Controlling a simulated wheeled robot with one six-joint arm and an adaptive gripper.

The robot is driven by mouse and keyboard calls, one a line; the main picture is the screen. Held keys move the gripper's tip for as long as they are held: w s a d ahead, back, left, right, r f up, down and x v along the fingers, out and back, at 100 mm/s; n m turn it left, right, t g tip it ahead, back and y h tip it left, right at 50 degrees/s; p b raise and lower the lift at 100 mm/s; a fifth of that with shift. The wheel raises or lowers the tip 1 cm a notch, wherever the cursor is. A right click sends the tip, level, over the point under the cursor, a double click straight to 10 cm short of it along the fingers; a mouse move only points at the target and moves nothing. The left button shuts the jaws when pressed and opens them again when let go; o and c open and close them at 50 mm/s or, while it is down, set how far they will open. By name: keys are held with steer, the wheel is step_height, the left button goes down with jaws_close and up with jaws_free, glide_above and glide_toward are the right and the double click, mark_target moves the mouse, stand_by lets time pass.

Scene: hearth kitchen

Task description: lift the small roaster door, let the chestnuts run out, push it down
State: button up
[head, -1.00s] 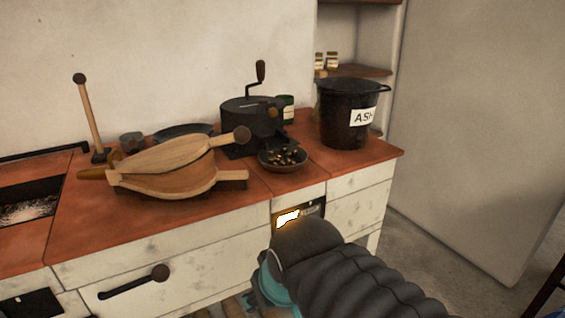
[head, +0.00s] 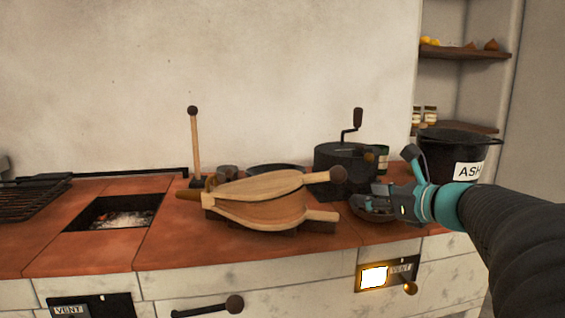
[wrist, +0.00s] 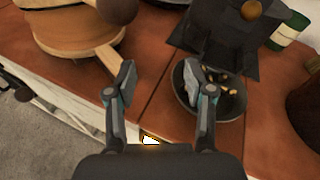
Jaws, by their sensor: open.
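The black roaster (head: 340,160) with a crank on top stands on the counter behind my gripper. In the wrist view the roaster (wrist: 215,40) shows dark plates and a small brown knob (wrist: 250,10); whether its small door is up or down I cannot tell. A dark bowl (wrist: 183,108) with some chestnuts (wrist: 226,82) sits below the roaster's front. In the head view the bowl (head: 372,219) is mostly hidden by my gripper (head: 366,203). My gripper (wrist: 160,82) is open and empty. Its right finger overlaps the bowl's left side in the wrist view.
Wooden bellows (head: 265,205) lie left of the roaster, their handle close to my left finger in the wrist view. The ash bucket (head: 450,155) stands right, a green jar (head: 381,157) between.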

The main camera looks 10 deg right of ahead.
mark_target(373, 159)
steer(key=w+d+r+m+t+h, duration=0.1)
steer(key=d+r+m+t, duration=0.15)
steer(key=d, duration=0.25)
steer(key=w+d+r+m+t+h, duration=0.1)
steer(key=d+m, duration=0.3)
steer(key=d, duration=0.1)
steer(key=x, duration=0.9)
steer(key=b+x, duration=0.1)
steer(key=x, duration=0.3)
steer(key=shift+w+a+r, duration=0.25)
steer(key=shift+w+a, duration=0.05)
steer(key=shift+a, duration=0.2)
jaws_close()
